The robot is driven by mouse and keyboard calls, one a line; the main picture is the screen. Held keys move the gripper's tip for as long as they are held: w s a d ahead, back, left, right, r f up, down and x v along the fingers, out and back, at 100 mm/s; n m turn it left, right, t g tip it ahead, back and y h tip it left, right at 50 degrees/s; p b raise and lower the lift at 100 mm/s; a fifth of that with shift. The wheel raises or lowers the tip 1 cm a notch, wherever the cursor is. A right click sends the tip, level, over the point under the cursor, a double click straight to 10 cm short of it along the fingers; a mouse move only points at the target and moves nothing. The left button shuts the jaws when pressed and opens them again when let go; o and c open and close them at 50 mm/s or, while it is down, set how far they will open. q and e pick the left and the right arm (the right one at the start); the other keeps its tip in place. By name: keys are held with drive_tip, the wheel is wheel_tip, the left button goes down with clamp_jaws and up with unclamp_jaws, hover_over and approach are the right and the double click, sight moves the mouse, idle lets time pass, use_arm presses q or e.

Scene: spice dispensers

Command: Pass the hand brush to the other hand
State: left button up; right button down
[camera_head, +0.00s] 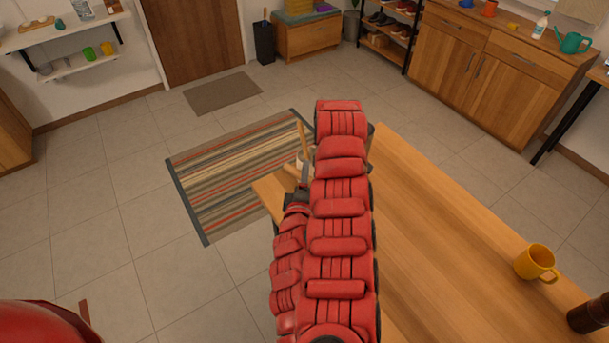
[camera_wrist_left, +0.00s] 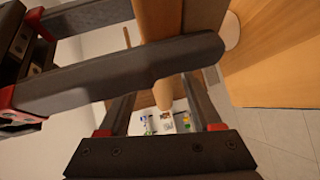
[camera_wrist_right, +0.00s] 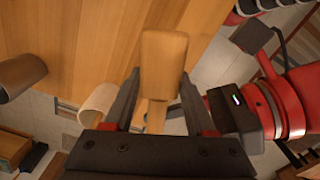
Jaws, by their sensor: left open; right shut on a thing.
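The hand brush shows as a pale wooden piece (camera_wrist_right: 163,62) in the right wrist view. My right gripper (camera_wrist_right: 158,92) is shut on it. In the left wrist view its wooden handle (camera_wrist_left: 165,60) runs down, in line with the gap of my left gripper (camera_wrist_left: 162,105), which is open. I cannot tell whether the handle is inside that gap. A dark finger crosses in front of the handle. In the head view my red arms hide most of the brush and my right gripper; a wooden stick (camera_head: 303,138) and my left gripper (camera_head: 300,185) show beside them.
The wooden table (camera_head: 430,230) lies under and right of my arms. A yellow mug (camera_head: 536,263) and a dark bottle (camera_head: 588,315) stand on it at the right. A striped rug (camera_head: 225,175) lies on the floor to the left, which is mostly clear.

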use_arm(q)
drive_tip(key=shift+w, duration=0.3)
clamp_jaws()
use_arm(e)
drive_tip(key=shift+c, duration=0.7)
unclamp_jaws()
drive_tip(key=shift+r, duration=0.1)
